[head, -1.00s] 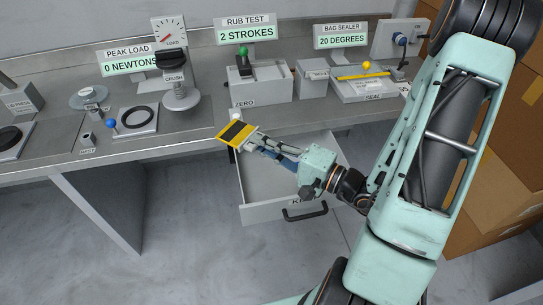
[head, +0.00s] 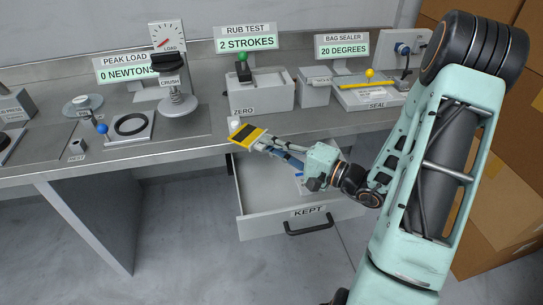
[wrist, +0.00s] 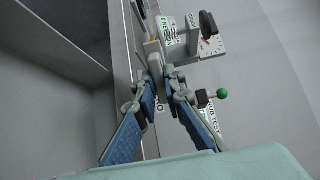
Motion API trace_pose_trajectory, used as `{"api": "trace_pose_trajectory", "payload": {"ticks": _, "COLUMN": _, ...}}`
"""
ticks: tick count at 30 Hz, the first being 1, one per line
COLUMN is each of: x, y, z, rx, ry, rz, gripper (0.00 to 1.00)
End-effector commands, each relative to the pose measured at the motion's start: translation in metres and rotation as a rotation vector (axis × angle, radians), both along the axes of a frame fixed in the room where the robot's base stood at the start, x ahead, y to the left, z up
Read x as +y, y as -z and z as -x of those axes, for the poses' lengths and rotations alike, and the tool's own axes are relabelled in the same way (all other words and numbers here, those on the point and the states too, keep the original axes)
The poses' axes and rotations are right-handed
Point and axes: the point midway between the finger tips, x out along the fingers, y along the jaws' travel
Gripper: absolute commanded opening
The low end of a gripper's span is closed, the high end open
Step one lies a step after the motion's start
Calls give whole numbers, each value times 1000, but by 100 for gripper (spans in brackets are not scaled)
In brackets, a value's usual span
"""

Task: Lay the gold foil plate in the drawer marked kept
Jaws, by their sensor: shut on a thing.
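The drawer marked KEPT (head: 267,223) is pulled open under the bench. Its label and black handle face front, and my gripper and wrist hang over it, hiding part of its inside. In the wrist view my gripper's fingers (wrist: 158,68) converge at their tips on a small tan edge, probably the plate seen edge-on.
The grey bench (head: 180,150) runs across above the drawer. On it stand the rub test box (head: 262,97), the bag sealer (head: 370,97) and the crush press (head: 178,103). A small white knob (head: 235,123) is close behind the plate. Cardboard boxes (head: 505,190) stand at the right.

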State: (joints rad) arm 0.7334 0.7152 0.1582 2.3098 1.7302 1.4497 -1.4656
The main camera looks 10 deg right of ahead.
Motion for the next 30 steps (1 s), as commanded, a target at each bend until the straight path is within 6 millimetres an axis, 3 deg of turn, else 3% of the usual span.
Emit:
{"api": "trace_pose_trajectory", "payload": {"ticks": 8, "x": -6, "y": 20, "z": -14, "rx": 0, "ry": 0, "rz": 0, "gripper": 0}}
{"api": "trace_pose_trajectory", "payload": {"ticks": 15, "x": -6, "y": 46, "z": -12, "rx": -1, "ry": -1, "rz": -1, "gripper": 0}}
{"api": "trace_pose_trajectory", "payload": {"ticks": 30, "x": -6, "y": 53, "z": -12, "rx": -2, "ry": 0, "rz": 1, "gripper": 0}}
